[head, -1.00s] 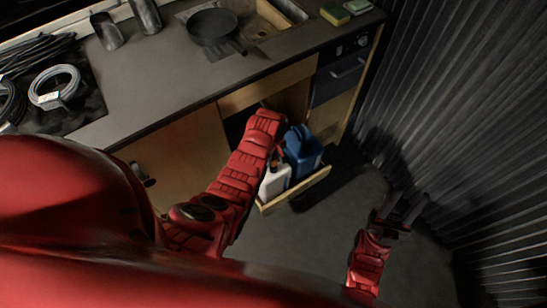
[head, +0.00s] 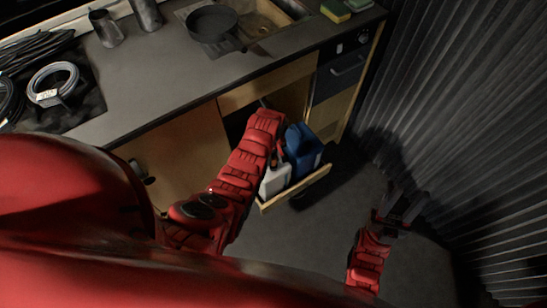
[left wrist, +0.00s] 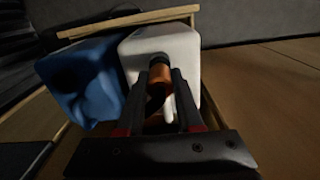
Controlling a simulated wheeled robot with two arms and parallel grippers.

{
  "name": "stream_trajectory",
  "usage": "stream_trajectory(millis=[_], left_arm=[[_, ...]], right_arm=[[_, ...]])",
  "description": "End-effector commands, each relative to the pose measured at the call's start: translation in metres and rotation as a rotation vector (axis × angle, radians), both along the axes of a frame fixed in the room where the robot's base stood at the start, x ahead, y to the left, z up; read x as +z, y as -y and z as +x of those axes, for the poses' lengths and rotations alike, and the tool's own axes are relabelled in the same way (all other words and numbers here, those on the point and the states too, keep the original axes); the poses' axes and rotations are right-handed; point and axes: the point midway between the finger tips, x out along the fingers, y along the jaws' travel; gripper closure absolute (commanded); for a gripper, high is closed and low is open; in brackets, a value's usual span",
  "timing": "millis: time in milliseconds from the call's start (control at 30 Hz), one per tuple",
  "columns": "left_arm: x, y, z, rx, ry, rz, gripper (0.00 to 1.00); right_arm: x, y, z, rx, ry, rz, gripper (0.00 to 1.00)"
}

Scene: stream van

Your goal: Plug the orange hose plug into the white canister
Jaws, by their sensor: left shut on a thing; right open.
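The white canister (head: 275,180) stands in an open drawer (head: 296,188) below the counter, partly hidden by my left arm. It also shows in the left wrist view (left wrist: 180,48), with a dark ring at its opening. My left gripper (left wrist: 161,88) is shut on the orange hose plug (left wrist: 159,79), whose far end is at the canister's dark opening. I cannot tell how far in the plug sits. In the head view my left gripper is mostly hidden behind its own arm. My right gripper (head: 402,205) is open and empty above the floor at right.
A blue canister (head: 303,150) stands beside the white one in the drawer. The counter (head: 150,90) holds a pan (head: 212,24), metal cups and coiled cables (head: 52,83). A corrugated wall (head: 460,120) bounds the right side. The floor before the drawer is clear.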

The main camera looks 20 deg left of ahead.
Motion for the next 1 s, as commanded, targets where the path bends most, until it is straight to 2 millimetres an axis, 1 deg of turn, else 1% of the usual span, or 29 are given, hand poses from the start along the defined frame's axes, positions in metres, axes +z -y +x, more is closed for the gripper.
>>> stream_trajectory(millis=[967, 1000], left_arm=[[-0.022, 0.000, 0.000, 0.000, 0.000, 0.000, 1.00], [-0.022, 0.000, 0.000, 0.000, 0.000, 0.000, 0.64]], right_arm=[[-0.014, 0.000, 0.000, 0.000, 0.000, 0.000, 0.58], [-0.014, 0.000, 0.000, 0.000, 0.000, 0.000, 0.58]])
